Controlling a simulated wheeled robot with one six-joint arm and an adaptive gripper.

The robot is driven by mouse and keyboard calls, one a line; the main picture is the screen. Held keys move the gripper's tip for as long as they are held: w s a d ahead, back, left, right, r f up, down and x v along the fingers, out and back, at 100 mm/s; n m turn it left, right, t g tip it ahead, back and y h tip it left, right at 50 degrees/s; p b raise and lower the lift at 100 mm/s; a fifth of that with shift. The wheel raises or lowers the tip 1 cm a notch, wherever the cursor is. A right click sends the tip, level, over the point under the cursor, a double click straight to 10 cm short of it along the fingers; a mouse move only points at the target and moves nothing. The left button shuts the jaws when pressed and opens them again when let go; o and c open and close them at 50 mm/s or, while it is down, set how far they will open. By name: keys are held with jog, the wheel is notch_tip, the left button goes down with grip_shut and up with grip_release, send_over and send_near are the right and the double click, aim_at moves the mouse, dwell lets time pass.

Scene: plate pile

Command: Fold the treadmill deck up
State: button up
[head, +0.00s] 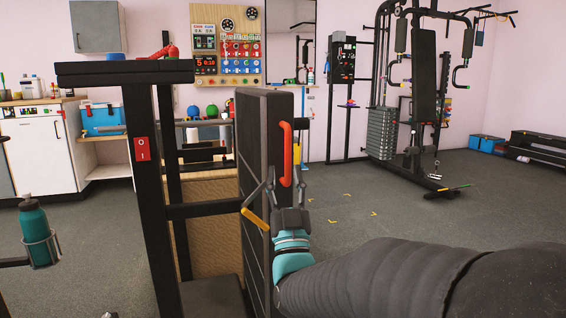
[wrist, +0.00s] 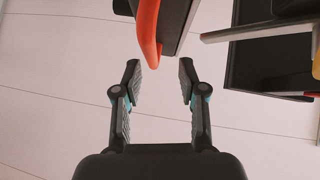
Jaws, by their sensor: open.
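The treadmill deck (head: 255,165) stands upright, close to the black frame post (head: 146,200). A red handle (head: 287,152) runs vertically on the deck's narrow edge. My gripper (head: 286,188) is open just below and in front of the handle. In the wrist view the orange-red handle (wrist: 147,32) lies ahead of the fingertips, and nothing is between the open fingers (wrist: 159,72). A yellow lever (head: 254,220) shows low beside the deck, left of my gripper. Whether the deck is latched cannot be seen.
A teal bottle (head: 35,232) sits in a holder at left. A multi-gym (head: 425,95) stands at the back right, with a black rack (head: 545,150) beyond. A console shelf (head: 125,72) tops the post. Yellow marks (head: 345,212) lie on open floor right of the deck.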

jog(key=v, duration=0.7)
jog(key=d+f+g+h+p, duration=0.1)
jog(key=d+g+h+p, duration=0.2)
jog(key=d+g+p, duration=0.5)
jog(key=s+d+f+m+g+h+p, duration=0.1)
jog(key=s+d+f+g, duration=0.1)
jog(key=s+d+g, duration=0.2)
jog(key=s+d+f+m+g+h, duration=0.1)
jog(key=s+d+g, duration=0.3)
jog(key=s, duration=0.7)
jog(key=s+d+f+g+h+p, duration=0.1)
jog(key=s+d+f+g, duration=0.2)
jog(key=s, duration=0.4)
jog(key=shift+s+d+f+m+g+p, duration=0.35)
jog(key=shift+d+g, duration=0.2)
jog(key=shift+g, duration=0.35)
